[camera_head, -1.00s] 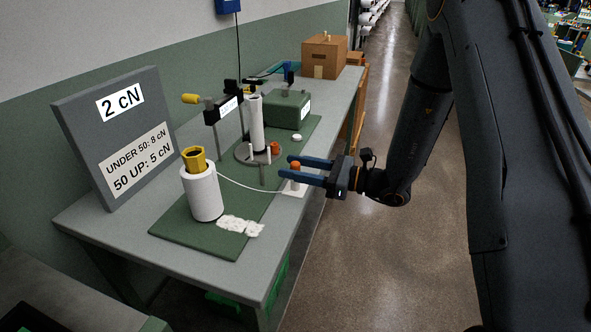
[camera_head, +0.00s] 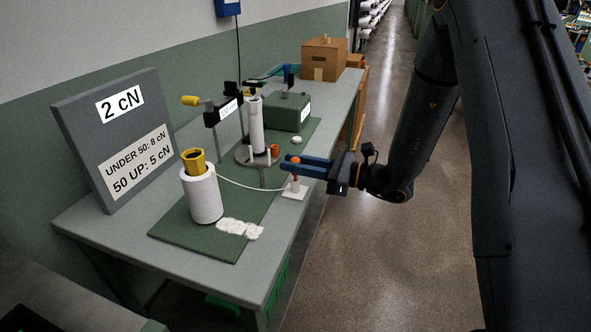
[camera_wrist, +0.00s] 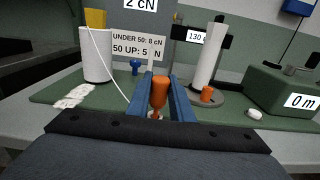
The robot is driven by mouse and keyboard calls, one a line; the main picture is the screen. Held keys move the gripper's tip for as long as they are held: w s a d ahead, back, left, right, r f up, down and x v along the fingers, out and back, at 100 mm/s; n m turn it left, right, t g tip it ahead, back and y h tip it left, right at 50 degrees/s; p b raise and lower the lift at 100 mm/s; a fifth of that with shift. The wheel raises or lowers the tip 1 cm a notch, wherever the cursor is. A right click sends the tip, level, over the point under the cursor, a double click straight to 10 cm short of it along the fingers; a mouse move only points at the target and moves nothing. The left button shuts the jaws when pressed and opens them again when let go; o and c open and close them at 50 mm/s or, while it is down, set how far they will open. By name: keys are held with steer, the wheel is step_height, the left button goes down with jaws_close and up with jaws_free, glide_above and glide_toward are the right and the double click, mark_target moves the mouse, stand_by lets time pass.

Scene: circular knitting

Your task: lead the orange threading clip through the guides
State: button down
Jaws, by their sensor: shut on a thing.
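The orange threading clip (camera_wrist: 159,92) is between the blue fingers of my gripper (camera_wrist: 164,88), which is shut on it. In the head view, the clip (camera_head: 295,161) shows at the fingertips of my gripper (camera_head: 292,163), over a small white stand (camera_head: 295,192) at the table's right edge. I cannot tell whether the clip still touches the stand. A white thread (camera_head: 245,187) runs from the clip to a white cone (camera_head: 205,195) with a yellow top. The guides seem to be on the device with a "130" label (camera_wrist: 195,37), behind a white spool (camera_wrist: 207,60).
A round grey plate (camera_head: 245,160) bears the spool and a second orange piece (camera_head: 275,149). A green box (camera_head: 290,112) stands behind it. A grey sign board (camera_head: 85,150) stands at the left. White scraps (camera_head: 240,228) lie on the green mat (camera_head: 190,242). The aisle is clear.

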steer(key=shift+r+b, duration=0.45)
steer(key=shift+r, duration=3.65)
steer(key=c, duration=2.2)
jaws_free()
steer(key=shift+c, duration=1.3)
steer(key=shift+s+a+r+p, duration=1.1)
steer(key=shift+a+r+p, duration=1.6)
steer(key=shift+a, duration=2.3)
steer(key=shift+f+b, duration=1.95)
steer(key=shift+f, duration=0.55)
steer(key=shift+w+d+b, duration=0.55)
steer(key=shift+w+d, duration=0.6)
steer(key=shift+w, duration=2.2)
steer(key=shift+r+p, duration=1.65)
steer(key=shift+r, duration=1)
